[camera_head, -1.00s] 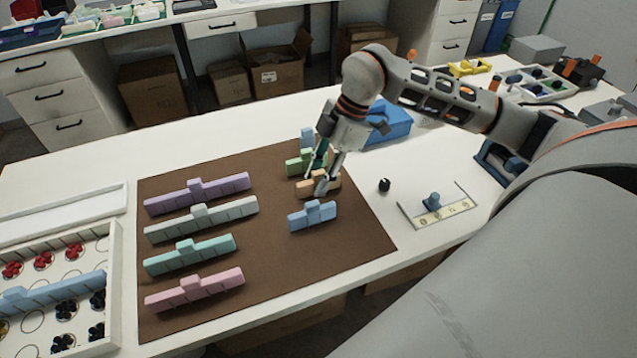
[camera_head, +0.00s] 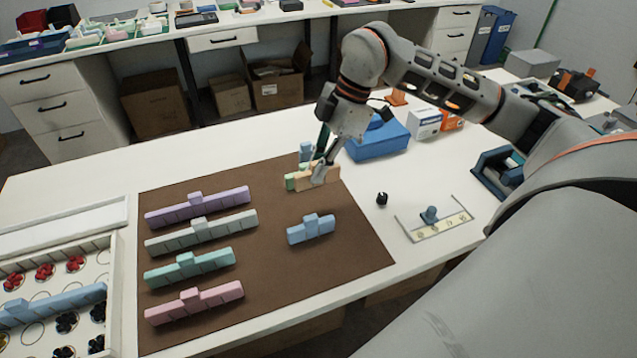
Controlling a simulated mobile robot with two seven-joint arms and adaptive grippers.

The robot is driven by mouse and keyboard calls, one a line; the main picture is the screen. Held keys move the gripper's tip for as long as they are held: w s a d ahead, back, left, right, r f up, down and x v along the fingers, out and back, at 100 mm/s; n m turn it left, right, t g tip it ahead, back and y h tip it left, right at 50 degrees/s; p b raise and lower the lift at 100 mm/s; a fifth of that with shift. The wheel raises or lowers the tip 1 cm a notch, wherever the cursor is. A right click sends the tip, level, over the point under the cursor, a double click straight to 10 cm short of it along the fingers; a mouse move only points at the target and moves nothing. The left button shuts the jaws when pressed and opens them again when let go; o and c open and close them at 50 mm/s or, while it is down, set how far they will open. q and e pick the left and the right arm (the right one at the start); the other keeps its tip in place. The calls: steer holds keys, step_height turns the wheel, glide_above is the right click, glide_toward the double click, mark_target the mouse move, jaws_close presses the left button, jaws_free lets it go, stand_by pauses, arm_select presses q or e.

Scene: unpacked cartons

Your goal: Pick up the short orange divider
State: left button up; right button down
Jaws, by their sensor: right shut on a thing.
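The short orange divider (camera_head: 332,174) is in my right gripper (camera_head: 319,169), whose fingers are shut on its middle. It appears raised above the brown mat (camera_head: 262,262), in front of a short green divider (camera_head: 290,181) that it mostly covers. A short blue divider (camera_head: 311,229) lies nearer on the mat, and another light blue one (camera_head: 305,149) shows partly behind the gripper. My left gripper is not in view.
Long purple (camera_head: 197,206), grey-green (camera_head: 201,231), teal (camera_head: 190,267) and pink (camera_head: 194,303) dividers lie on the mat's left. A blue box (camera_head: 377,142), a black knob (camera_head: 382,200) and a metal-sided tray (camera_head: 440,229) are to the right. A white compartment tray (camera_head: 117,285) is at left.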

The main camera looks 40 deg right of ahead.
step_height(320, 180, up, 13)
steer(key=p, duration=0.1)
steer(key=shift+p, duration=0.3)
